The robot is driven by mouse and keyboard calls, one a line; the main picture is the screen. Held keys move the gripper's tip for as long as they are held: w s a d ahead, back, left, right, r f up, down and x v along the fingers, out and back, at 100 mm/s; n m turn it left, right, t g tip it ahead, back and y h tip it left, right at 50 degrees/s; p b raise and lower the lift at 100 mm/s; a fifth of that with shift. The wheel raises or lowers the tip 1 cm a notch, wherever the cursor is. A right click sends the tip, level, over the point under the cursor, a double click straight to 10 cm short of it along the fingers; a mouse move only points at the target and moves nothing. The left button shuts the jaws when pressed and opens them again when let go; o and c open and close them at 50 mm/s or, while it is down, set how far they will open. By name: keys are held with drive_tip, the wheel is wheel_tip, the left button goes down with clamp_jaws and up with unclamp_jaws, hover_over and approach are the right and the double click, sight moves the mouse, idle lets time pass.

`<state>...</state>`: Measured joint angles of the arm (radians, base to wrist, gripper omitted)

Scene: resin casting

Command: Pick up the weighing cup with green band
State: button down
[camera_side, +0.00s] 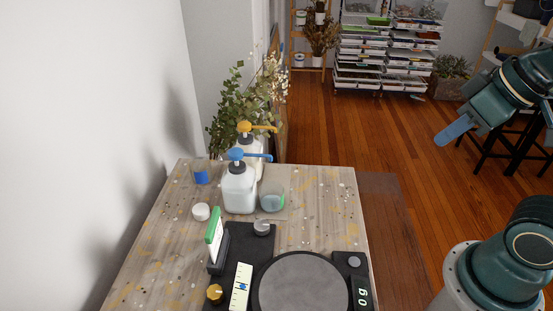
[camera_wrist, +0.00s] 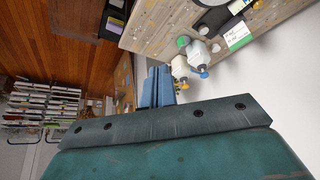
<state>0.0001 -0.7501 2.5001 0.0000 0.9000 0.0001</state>
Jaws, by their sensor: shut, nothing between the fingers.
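A clear cup with a dull green band (camera_side: 272,199) stands on the wooden table, just right of the white bottle with the blue pump. In the wrist view a small green patch (camera_wrist: 183,41) beside the bottles looks like this cup. My gripper (camera_side: 442,141) is up in the air at the right, above the floor and well away from the cup. Its blue fingers are together and empty. In the wrist view the fingers (camera_wrist: 157,88) point towards the table side.
On the table (camera_side: 325,205) stand a blue-pump bottle (camera_side: 239,190), a yellow-pump bottle (camera_side: 247,142) behind it, a blue-banded cup (camera_side: 201,174), a white lid (camera_side: 201,212), a green-topped card (camera_side: 214,236) and a scale (camera_side: 300,284). The table right of the cup is clear.

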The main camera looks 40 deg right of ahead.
drive_tip(key=c, duration=2.1)
unclamp_jaws()
drive_tip(key=o, duration=1.8)
drive_tip(key=w+f+m+g+y, duration=0.25)
drive_tip(key=w+f+m, duration=0.2)
drive_tip(key=w, duration=0.75)
drive_tip(key=w+f+m+g+y, duration=0.1)
drive_tip(key=w+f+m+y, duration=0.3)
drive_tip(key=w, duration=0.9)
drive_tip(key=w+d+f+m+y, duration=0.1)
drive_tip(key=w+f+m+y, duration=0.1)
drive_tip(key=f, duration=0.5)
drive_tip(key=w+d+f+m+y, duration=0.2)
drive_tip(key=f+m, duration=0.3)
drive_tip(key=f, duration=0.2)
drive_tip(key=w+d+f+m+t+y, duration=0.1)
drive_tip(key=w+f+m+y, duration=0.1)
drive_tip(key=f+m, duration=0.2)
drive_tip(key=shift+d+f, duration=0.2)
drive_tip(key=shift+f, duration=0.65)
drive_tip(key=shift+d+f, duration=0.2)
drive_tip(key=shift+f, duration=0.6)
drive_tip(key=shift+s+d+f+m+y, duration=0.15)
drive_tip(key=shift+f+m+y, duration=0.2)
drive_tip(key=shift+f+m, duration=0.3)
